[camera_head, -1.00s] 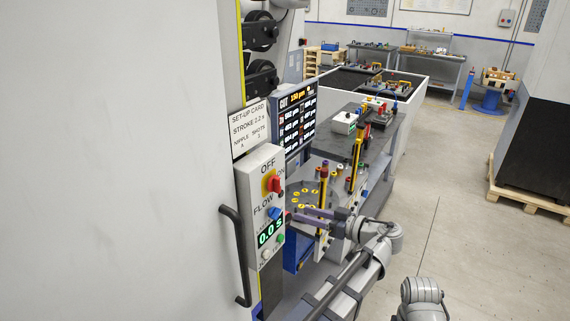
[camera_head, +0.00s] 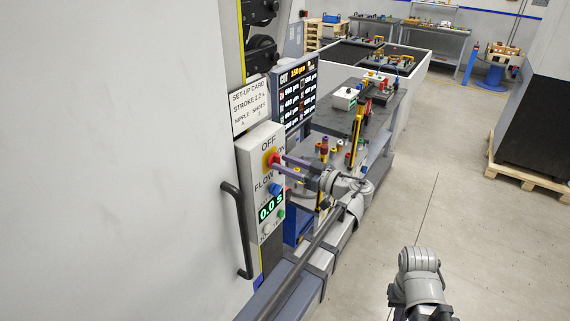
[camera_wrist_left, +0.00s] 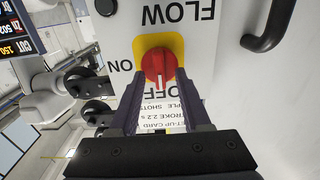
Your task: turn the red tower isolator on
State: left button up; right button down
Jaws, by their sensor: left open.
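The red tower isolator (camera_head: 271,160) is a red rotary knob on a yellow plate, on the upper part of the grey control box (camera_head: 247,167). In the left wrist view the red knob (camera_wrist_left: 157,66) has a white mark pointing to OFF; ON is printed to its side. My left gripper (camera_head: 281,165) is at the knob, coming from the right. In the wrist view its open fingers (camera_wrist_left: 160,84) lie on either side of the knob's lower part, and contact cannot be told. My right arm shows at the bottom, but its fingers do not.
Below the knob are a blue button (camera_head: 275,189), a 0.0 s display (camera_head: 271,208) and a green button (camera_head: 279,215). A black handle (camera_head: 240,232) stands out left of the box. A set-up card (camera_head: 250,103) and screen (camera_head: 296,92) are above. A workbench (camera_head: 335,122) stands behind.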

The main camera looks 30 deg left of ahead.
pick_arm(q)
jog(key=shift+a, duration=0.2)
grip_shut()
dwell(0.3)
